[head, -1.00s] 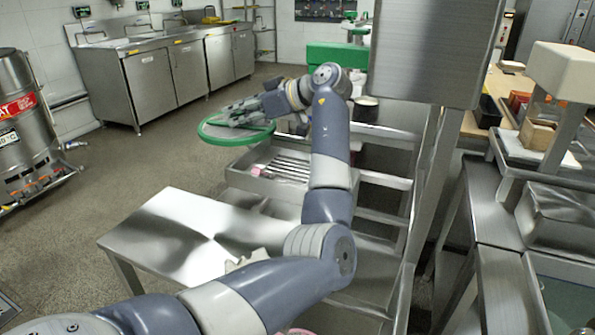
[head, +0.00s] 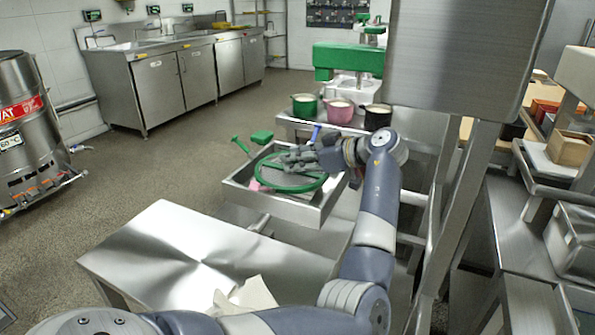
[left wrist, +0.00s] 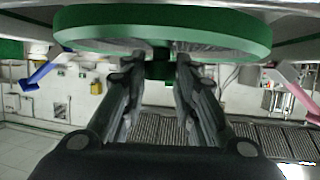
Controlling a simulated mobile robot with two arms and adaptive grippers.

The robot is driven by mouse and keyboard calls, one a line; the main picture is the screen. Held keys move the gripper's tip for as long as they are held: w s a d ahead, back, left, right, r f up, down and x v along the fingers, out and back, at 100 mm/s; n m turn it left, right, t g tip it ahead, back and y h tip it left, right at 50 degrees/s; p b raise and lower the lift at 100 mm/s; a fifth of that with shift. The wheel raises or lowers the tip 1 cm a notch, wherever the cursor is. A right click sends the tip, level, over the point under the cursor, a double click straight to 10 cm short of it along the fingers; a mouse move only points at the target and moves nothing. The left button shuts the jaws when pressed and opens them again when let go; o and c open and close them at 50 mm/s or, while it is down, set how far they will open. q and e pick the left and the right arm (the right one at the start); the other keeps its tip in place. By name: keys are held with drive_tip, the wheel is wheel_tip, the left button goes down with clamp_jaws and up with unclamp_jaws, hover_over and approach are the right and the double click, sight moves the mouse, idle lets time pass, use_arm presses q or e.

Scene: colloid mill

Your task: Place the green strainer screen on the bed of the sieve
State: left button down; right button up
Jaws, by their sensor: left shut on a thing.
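The green strainer screen (head: 290,190) is a round ring in the head view, over the shallow metal tray of the sieve (head: 270,207). It also shows large across the top of the left wrist view (left wrist: 165,28). My left gripper (head: 296,160) is shut on the screen at its rim, with its arm reaching in from the right side of the tray. In the left wrist view the fingers (left wrist: 158,75) meet at the small green part under the ring. I cannot tell whether the screen touches the bed. My right gripper is not in view.
A green handle (head: 240,146), a green block (head: 262,137) and a blue handle (head: 316,132) stand around the tray. Green, pink and black pots (head: 340,111) stand behind it. A steel post (head: 460,190) rises at the right.

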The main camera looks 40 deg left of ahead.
sight(321, 179)
use_arm(q)
wheel_tip(321, 179, down, 3)
drive_tip(key=shift+r, duration=0.15)
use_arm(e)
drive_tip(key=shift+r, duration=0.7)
use_arm(q)
drive_tip(key=shift+f, duration=0.2)
drive_tip(key=c, duration=1.3)
unclamp_jaws()
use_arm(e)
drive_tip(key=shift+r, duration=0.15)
use_arm(q)
drive_tip(key=shift+r, duration=0.1)
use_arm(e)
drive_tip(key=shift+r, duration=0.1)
use_arm(q)
drive_tip(key=v, duration=0.6)
drive_tip(key=shift+w+d+r, duration=0.1)
drive_tip(key=shift+d, duration=0.15)
drive_tip(key=shift+d+r, duration=0.2)
drive_tip(key=shift+d, duration=0.2)
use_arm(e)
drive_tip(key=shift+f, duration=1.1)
